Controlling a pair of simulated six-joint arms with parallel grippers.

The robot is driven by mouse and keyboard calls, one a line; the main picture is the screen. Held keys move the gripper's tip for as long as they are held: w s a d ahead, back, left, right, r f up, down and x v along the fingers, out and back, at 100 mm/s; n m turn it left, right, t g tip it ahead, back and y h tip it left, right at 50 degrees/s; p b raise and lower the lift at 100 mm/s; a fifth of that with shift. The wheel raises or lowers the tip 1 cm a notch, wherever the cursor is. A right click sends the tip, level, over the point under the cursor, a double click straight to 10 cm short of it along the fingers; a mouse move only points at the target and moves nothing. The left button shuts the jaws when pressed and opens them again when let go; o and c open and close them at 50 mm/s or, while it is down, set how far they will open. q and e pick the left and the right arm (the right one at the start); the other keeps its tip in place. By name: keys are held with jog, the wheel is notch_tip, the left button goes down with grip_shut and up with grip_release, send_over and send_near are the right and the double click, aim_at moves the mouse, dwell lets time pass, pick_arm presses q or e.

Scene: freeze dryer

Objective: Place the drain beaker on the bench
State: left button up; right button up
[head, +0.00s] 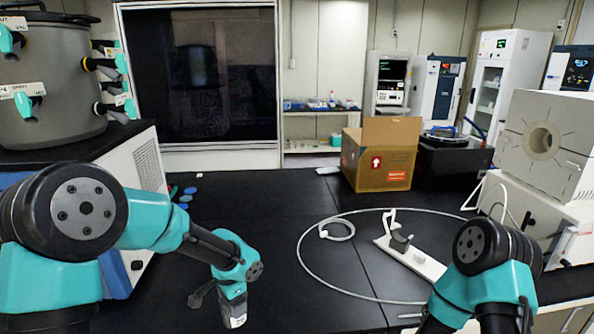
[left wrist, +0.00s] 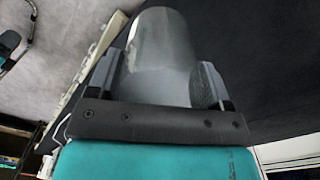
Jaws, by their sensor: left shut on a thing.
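My left gripper (left wrist: 158,82) is shut on the drain beaker (left wrist: 160,45), a clear grey cylinder. In the left wrist view one finger presses on each side of it. In the head view my left arm comes in from the left, and its wrist end (head: 233,305) points down over the black bench (head: 275,235) near the front. I cannot clearly make out the beaker there, nor tell whether it touches the bench. My right arm shows at the lower right, but its gripper is out of view.
A cardboard box (head: 378,158) stands at the back. A grey drum-shaped vessel (head: 50,85) with teal valves stands at the left. The middle of the bench is clear.

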pick_arm(q)
jog(key=w+a+n, duration=0.1)
jog(key=n, duration=0.1)
jog(key=w+a+r+n, duration=0.1)
jog(key=n, duration=0.1)
jog(key=w+a+n, duration=0.1)
jog(key=n, duration=0.1)
jog(key=shift+w+a+r+n, duration=0.1)
jog(key=shift+w+r+n, duration=0.1)
jog(key=shift+r+n, duration=0.15)
